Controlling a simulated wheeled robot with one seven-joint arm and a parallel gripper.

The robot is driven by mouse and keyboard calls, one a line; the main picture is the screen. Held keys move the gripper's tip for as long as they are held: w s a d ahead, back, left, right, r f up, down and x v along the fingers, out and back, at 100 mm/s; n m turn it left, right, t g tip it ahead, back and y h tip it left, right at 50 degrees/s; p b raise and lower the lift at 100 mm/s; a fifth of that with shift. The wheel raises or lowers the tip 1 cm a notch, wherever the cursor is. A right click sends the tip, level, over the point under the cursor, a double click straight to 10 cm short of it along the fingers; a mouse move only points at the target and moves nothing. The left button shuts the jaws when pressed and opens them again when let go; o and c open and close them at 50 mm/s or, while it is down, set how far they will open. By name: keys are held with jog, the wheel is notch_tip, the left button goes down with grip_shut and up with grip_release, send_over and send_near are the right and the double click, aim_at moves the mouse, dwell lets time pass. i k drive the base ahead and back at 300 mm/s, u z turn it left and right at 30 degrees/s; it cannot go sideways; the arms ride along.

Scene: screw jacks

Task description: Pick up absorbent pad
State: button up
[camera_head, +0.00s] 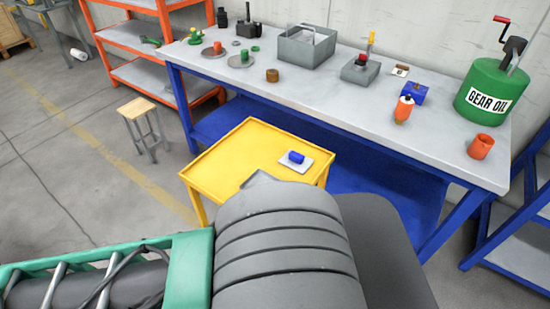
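A thin white square pad (308,163), which looks like the absorbent pad, lies flat near the right edge of the yellow cart top (225,160). A small blue cylinder (296,157) lies on its side on top of it. Another small whitish flat piece with a brown part (400,71) lies on the workbench; I cannot tell what it is. My arm's thick grey ribbed part fills the bottom middle and hides the cart's near side. My gripper is not clearly visible. A grey edge shows on the cart just beyond my arm; I cannot tell what it belongs to.
The blue-framed workbench (330,90) stands behind the cart, holding a grey box (306,47), a green gear oil can (490,92), an orange cup (481,146) and an orange-and-blue item (404,107). A stool (143,130) stands left. The cart top's left part is clear.

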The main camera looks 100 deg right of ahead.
aim_at(294, 160)
jog(key=k, duration=0.35)
jog(key=z, duration=1.1)
jog(key=i, duration=0.5)
jog(key=z, duration=0.05)
